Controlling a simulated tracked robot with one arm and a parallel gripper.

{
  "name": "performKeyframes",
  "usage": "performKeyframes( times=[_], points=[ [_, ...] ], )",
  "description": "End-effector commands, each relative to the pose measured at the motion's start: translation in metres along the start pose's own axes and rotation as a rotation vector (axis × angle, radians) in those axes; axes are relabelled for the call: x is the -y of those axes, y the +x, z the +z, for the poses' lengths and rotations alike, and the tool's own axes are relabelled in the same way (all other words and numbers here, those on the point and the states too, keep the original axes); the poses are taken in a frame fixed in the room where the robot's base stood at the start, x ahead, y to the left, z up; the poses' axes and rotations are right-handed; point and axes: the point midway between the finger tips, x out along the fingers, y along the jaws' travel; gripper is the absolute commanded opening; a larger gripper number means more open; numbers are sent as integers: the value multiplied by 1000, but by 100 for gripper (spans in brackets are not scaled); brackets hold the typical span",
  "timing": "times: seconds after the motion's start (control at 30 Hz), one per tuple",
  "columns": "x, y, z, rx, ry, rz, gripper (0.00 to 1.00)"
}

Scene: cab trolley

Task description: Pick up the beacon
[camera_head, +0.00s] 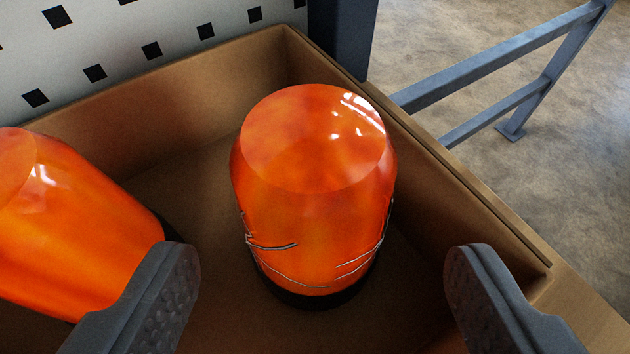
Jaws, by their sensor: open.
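An orange beacon (314,190) with a glossy dome and a black base stands upright in a brown box (205,98). Thin pale lines, like cracks or wires, show on its lower part. A second orange beacon (75,225) lies tilted at the left, partly cut off by the picture edge, with a dark base at its right end. My gripper (322,285) is open and empty. Its two dark grey fingers are at the lower left and lower right, one on each side of the upright beacon and apart from it. The left finger covers part of the second beacon.
The box walls rise behind and to the right of the upright beacon. A white panel with black square holes (150,50) stands behind the box. A grey-blue post (343,35) and railing (490,65) are beyond the right wall, over a concrete floor.

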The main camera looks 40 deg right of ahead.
Motion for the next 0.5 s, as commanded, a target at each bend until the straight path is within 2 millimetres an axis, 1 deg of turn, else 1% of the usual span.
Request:
performKeyframes(
  times=[0.17,0.27,0.4,0.5],
  points=[
    [0,8,0,-2,-1,1,69],
    [1,18,0,-3,1,0,69],
    [1,37,3,0,2,3,69],
    [2,47,1,-4,0,2,69]
  ],
)
